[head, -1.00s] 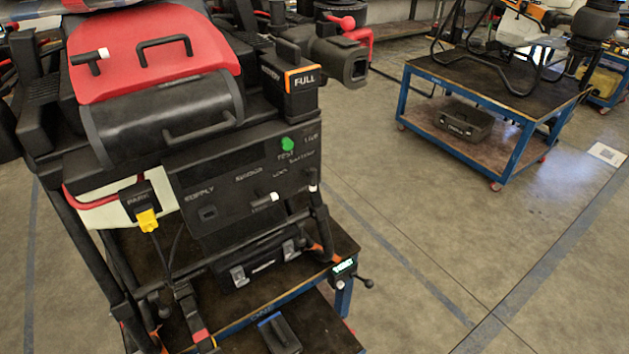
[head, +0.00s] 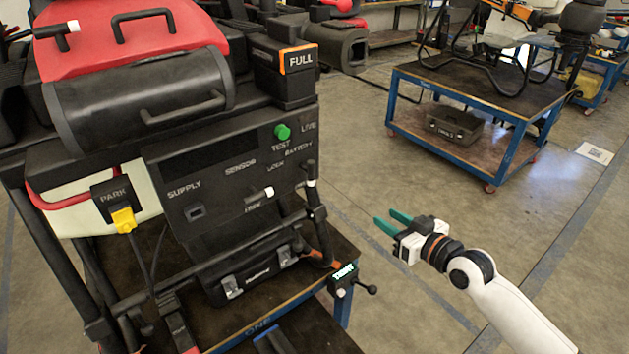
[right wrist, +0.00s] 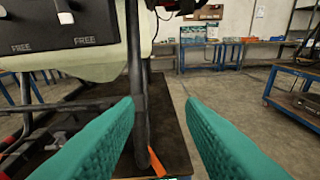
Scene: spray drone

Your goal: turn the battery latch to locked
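The black control panel (head: 225,180) faces me on the left, with "BATTERY", "LOCK", "FREE", "SENSOR" and "SUPPLY" lettering. A white-tipped lever (head: 266,192) sticks out below the battery lettering, near a "FREE" mark. It points outward; its exact turn is hard to tell. A second white-tipped part (head: 311,183) sits at the panel's right edge. My right gripper (head: 386,222) is open and empty, with teal fingers, right of the panel and apart from it. In the right wrist view its fingers (right wrist: 160,125) are spread, and the panel (right wrist: 55,30) shows at upper left. My left gripper is not in view.
A blue-framed cart (head: 480,105) stands behind at right. Floor between is clear.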

